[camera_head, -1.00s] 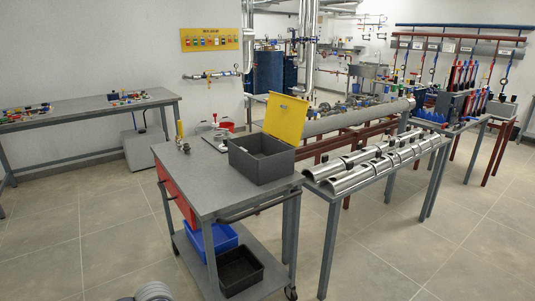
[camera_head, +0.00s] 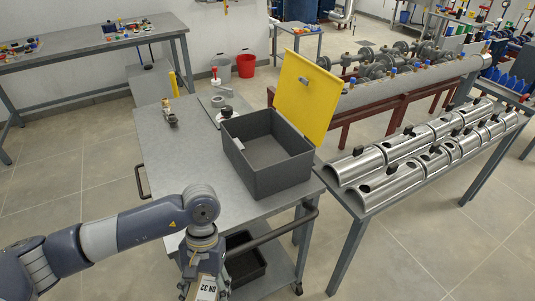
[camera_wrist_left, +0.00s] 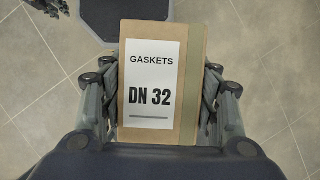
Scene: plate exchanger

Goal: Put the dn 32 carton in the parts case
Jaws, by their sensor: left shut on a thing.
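The DN 32 carton (camera_wrist_left: 191,75) is a brown box with a white label reading "GASKETS DN 32". My left gripper (camera_wrist_left: 160,100) is shut on it, with fingers on both sides of the box in the left wrist view. In the head view, the carton (camera_head: 206,288) shows at the bottom edge, partly cut off, in front of the cart and below its top. The parts case (camera_head: 268,180) is a dark grey open box with a raised yellow lid (camera_head: 307,97). It stands on the cart top and its visible inside looks empty.
The grey cart (camera_head: 165,160) has a dark handle bar (camera_head: 275,228) on its near side and a black bin (camera_head: 245,262) below. Small fittings (camera_head: 170,112) lie left of the case. A table with metal pipe shells (camera_head: 420,160) stands at the right.

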